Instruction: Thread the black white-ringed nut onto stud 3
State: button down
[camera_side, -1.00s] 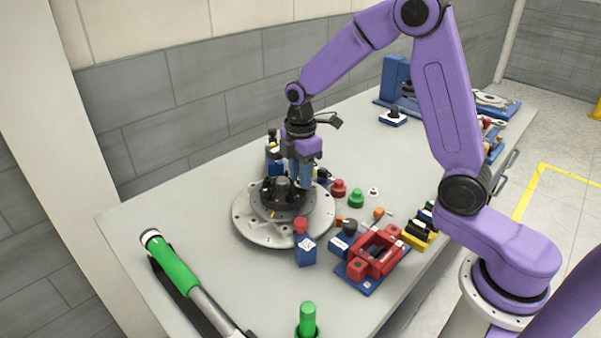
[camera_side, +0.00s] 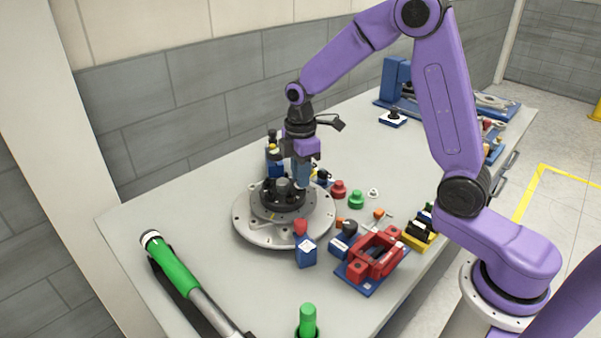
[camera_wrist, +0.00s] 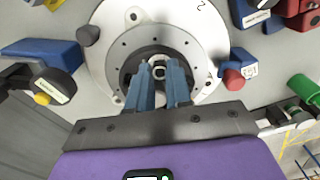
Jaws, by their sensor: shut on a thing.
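The round grey chassis plate (camera_side: 250,228) lies on the bench with a dark raised hub (camera_side: 270,197) at its middle. My gripper (camera_side: 302,184) points straight down over the right side of the hub in the side view. Its blue fingers are shut on the nut, which is mostly hidden there. In the wrist view, a small dark piece with a light ring, seemingly the nut (camera_wrist: 158,72), shows between the fingertips. The studs are too small or hidden to tell apart, so I cannot tell which one is under the nut or whether it touches.
A blue block with a red knob (camera_side: 306,252) stands at the plate's front edge. Blue parts (camera_side: 274,166) stand close behind. Red (camera_side: 339,188) and green (camera_side: 356,199) knobs and a red fixture (camera_side: 375,255) lie to the right.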

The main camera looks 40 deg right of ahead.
jog(key=shift+f+m, duration=0.1)
jog(key=shift+m, duration=0.8)
jog(key=shift+m, duration=1.8)
jog(key=m, duration=0.3)
jog(key=shift+f, duration=0.1)
jog(key=c, duration=1)
grip_release()
jog(key=c, duration=0.3)
jog(key=shift+c, duration=0.2)
